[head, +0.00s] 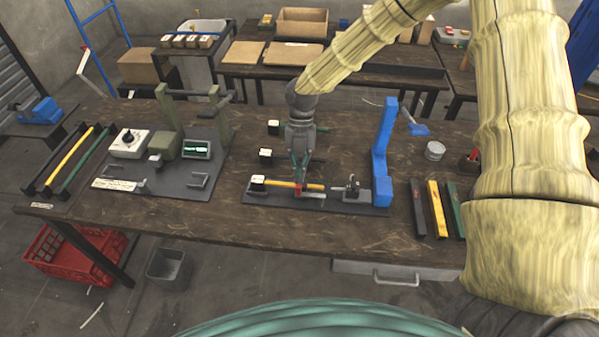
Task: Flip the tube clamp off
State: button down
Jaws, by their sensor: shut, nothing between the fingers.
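A dark base plate (335,204) lies at the middle of the table's front. A yellow tube (280,183) lies along it, left to right, from a black-and-white block (257,183). A small dark metal clamp (352,186) stands at the tube's right end. A red-ended grey lever (312,195) lies just in front of the tube; whether it belongs to the clamp I cannot tell. My gripper (300,183) points down over the tube, left of the dark metal clamp, shut and empty. Its tips are at the red part; whether they touch it is unclear.
A blue upright frame (383,150) stands at the plate's right end. Coloured bars (435,208) lie further right, near a tin (435,150). A grey fixture with a green frame (222,120) stands left. Bare table lies between the two plates.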

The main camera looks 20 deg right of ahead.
jog(key=p+v, duration=0.5)
jog(key=v, duration=0.4)
jog(key=shift+d+r+p, duration=0.2)
jog(key=shift+r+p, duration=0.05)
jog(key=shift+p, duration=0.15)
